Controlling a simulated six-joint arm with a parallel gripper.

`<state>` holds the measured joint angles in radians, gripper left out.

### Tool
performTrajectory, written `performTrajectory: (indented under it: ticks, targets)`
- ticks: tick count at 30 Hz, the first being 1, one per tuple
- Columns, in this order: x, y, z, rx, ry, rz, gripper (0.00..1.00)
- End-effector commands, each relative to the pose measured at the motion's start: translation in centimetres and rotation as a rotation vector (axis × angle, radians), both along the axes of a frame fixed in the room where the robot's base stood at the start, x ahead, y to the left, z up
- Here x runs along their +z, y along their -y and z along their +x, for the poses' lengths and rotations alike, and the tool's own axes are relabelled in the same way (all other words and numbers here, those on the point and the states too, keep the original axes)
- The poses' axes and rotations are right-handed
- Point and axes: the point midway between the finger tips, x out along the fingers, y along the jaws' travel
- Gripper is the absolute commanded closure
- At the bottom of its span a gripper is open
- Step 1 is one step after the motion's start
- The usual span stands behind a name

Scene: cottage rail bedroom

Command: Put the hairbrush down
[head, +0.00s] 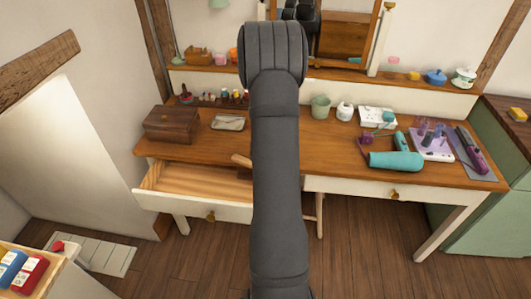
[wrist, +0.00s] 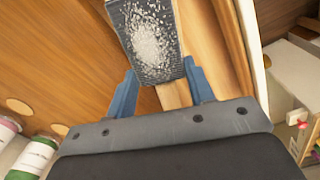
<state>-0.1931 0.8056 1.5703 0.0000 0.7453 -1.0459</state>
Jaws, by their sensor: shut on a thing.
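My gripper (wrist: 160,68) has two blue fingers and is shut on the hairbrush (wrist: 152,38). The brush has a dark, rectangular bristle pad speckled with white, and pale wood shows between the fingers. In the head view my arm hides the gripper and most of the brush. A short wooden end (head: 241,160), probably part of the brush, sticks out left of my arm above the open drawer (head: 200,182). The wrist view shows pale wood beneath and beside the brush. I cannot tell whether the brush touches it.
The dressing table top (head: 340,135) has a wooden box (head: 171,124) and a folded cloth (head: 229,123) at left. The visible left part of the drawer is bare.

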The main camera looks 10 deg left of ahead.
Motion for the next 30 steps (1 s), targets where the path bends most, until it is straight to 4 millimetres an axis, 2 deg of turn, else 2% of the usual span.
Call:
performTrajectory:
  ticks: [12, 18, 25, 30]
  targets:
    - [3.0, 6.5, 0.7, -0.753, -0.011, 0.008, 0.78]
    - [4.0, 8.6, 0.7, -1.015, -0.014, 0.01, 0.78]
    - [4.9, 10.5, 0.7, -1.243, -0.018, 0.011, 0.78]
    - [5.3, 10.6, 1.6, -1.109, -0.017, 0.01, 0.78]
